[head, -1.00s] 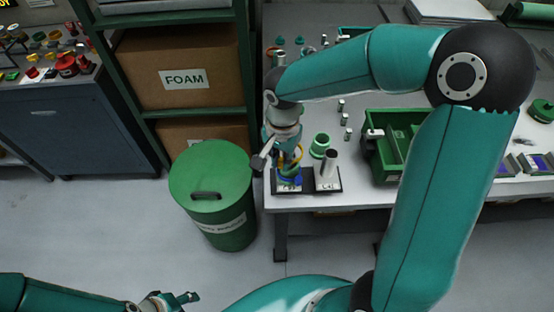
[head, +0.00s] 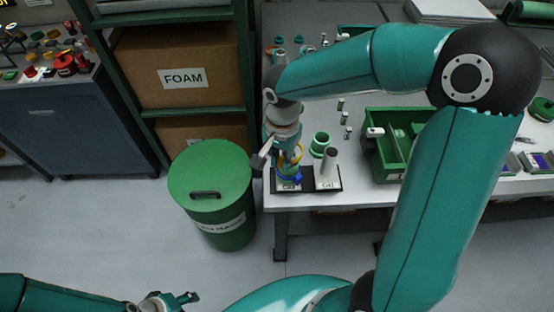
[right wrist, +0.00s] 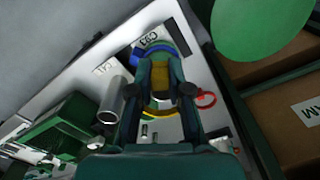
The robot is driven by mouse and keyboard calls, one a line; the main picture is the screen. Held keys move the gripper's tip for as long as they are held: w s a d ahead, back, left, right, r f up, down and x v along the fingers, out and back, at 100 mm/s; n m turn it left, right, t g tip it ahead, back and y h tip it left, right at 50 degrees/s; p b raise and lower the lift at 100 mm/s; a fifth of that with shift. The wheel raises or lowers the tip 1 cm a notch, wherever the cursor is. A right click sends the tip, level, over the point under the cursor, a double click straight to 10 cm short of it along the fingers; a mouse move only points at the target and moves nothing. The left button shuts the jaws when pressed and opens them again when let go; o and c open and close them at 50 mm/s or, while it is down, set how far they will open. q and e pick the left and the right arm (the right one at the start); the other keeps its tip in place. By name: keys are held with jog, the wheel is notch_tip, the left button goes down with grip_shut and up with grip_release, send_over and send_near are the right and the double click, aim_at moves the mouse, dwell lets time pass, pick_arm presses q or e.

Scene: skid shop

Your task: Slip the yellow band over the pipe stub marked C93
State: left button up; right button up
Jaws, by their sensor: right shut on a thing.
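In the head view my right gripper (head: 290,158) hangs over the left end of a black base (head: 311,187) on the bench. It is shut on the yellow band (head: 299,153), which also shows between its fingers (right wrist: 161,100) in the right wrist view (right wrist: 159,112). The plate reading C93 (right wrist: 152,38) lies just beyond the fingertips. A blue band (right wrist: 148,52) sits low next to that plate; it also shows in the head view (head: 287,184). The C93 stub is mostly hidden by my gripper, so I cannot tell whether the yellow band is around it. My left gripper (head: 183,298) is low, away from the bench; its opening is unclear.
A second grey stub (head: 328,162) stands close on the right of the same base. A green collar (head: 320,143) is behind it, and a green bin (head: 382,170) stands farther right. A red ring (right wrist: 207,99) lies near the fingers. A green drum (head: 208,180) stands left of the bench.

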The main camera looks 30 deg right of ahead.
jog(key=shift+f, duration=0.2)
dwell(0.4)
jog(key=shift+f+b, duration=0.3)
jog(key=shift+b, duration=0.3)
jog(key=shift+f, duration=0.15)
jog(key=shift+f+b, duration=0.35)
jog(key=shift+b, duration=0.25)
jog(key=shift+f, duration=0.2)
jog(key=shift+f+b, duration=0.3)
jog(key=shift+b, duration=0.25)
jog(key=shift+b, duration=0.3)
dwell(1.2)
jog(key=shift+f+b, duration=0.95)
jog(key=shift+b, duration=0.35)
dwell(1.9)
